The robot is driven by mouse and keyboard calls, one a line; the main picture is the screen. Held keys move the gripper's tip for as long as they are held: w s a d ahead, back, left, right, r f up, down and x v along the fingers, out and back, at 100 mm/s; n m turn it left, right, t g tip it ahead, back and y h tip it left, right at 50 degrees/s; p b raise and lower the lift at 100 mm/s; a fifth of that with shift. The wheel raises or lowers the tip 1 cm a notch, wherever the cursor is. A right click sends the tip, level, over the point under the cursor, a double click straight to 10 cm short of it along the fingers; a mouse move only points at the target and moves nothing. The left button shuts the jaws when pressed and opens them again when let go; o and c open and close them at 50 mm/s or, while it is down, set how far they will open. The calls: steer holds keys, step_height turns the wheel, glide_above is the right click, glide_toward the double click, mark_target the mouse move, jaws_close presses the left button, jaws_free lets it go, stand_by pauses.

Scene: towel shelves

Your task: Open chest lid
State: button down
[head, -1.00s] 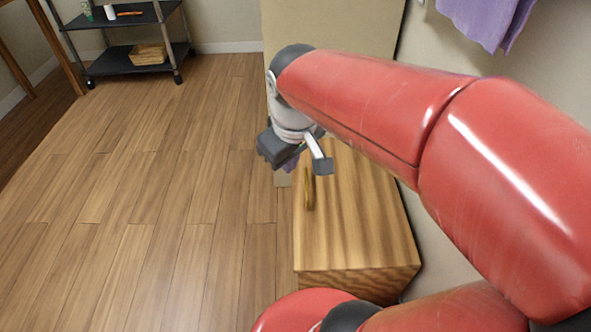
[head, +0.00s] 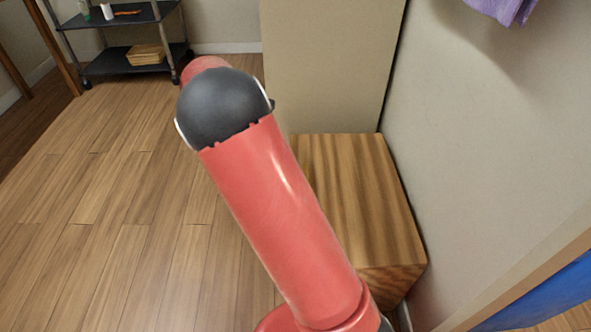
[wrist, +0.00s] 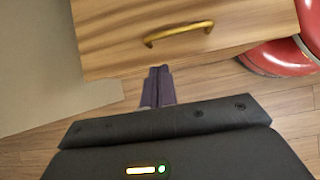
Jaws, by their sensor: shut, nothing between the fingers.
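The wooden chest (head: 365,190) stands against the right wall in the head view, and its lid looks shut. My arm hides the chest's left side there. In the wrist view the chest (wrist: 120,35) fills the top, with a curved brass handle (wrist: 180,32) near its edge. My gripper (wrist: 160,72) shows in the wrist view with its fingers together and nothing between them. The fingertips appear close to the chest's edge, below the handle in the picture and not on it. In the head view my gripper is hidden behind my arm.
A tall beige cabinet or panel (head: 330,65) stands just behind the chest. A dark cart (head: 130,60) with a basket (head: 147,54) is at the back left. A purple towel (head: 500,8) hangs on the right wall. The wooden floor (head: 90,220) at left is clear.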

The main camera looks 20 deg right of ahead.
steer(key=b+x, duration=0.1)
steer(key=x, duration=0.9)
steer(key=shift+d+f+b, duration=0.1)
steer(key=shift+f+b, duration=0.05)
steer(key=shift+b, duration=0.2)
